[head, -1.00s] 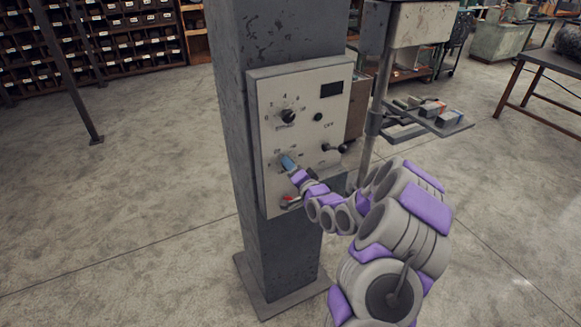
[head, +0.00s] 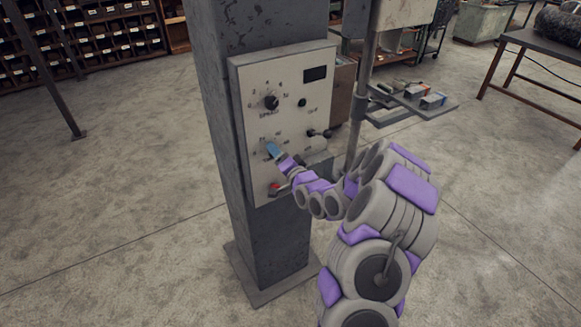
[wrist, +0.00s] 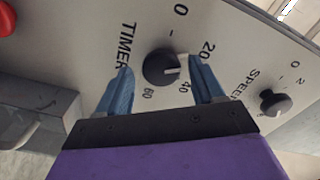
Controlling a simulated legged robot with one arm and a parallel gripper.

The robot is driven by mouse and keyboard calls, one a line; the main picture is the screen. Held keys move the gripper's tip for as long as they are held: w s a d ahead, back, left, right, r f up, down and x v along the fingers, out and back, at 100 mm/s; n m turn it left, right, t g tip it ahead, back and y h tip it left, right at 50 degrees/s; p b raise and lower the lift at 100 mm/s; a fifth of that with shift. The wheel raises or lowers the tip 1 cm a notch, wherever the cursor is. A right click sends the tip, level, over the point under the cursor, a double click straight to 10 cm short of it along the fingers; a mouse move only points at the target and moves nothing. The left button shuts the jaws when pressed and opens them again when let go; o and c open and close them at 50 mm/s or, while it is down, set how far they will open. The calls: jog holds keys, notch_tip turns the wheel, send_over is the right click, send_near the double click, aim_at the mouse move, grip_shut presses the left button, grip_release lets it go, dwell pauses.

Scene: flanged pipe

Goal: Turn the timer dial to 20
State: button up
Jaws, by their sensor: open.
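The timer dial (wrist: 160,62) is a round black knob with a white pointer mark, beside the word TIMER on the grey panel (head: 290,75). Its scale reads 0, 20, 40, 60. The white mark points between 20 and 40. My gripper (head: 270,149) is at the lower left of the panel and hides the dial in the head view. In the wrist view my gripper (wrist: 159,68) is open, with one blue finger on each side of the dial. I cannot tell whether either finger touches it.
The speed dial (head: 271,102) sits higher on the panel, and right of my gripper in the wrist view (wrist: 275,102). A dark display (head: 315,73), a small black knob (head: 302,103), a black-handled lever (head: 325,133) and a red control (head: 274,188) are nearby. The panel is on a grey column (head: 220,130).

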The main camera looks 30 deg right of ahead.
jog(key=s+p, duration=0.3)
jog(key=s, duration=0.9)
jog(key=shift+d+p, duration=0.3)
jog(key=shift+d, duration=0.05)
jog(key=shift+s+d+p, duration=0.1)
jog(key=shift+s+p, duration=2.35)
jog(key=shift+p, duration=0.5)
jog(key=shift+f, duration=0.1)
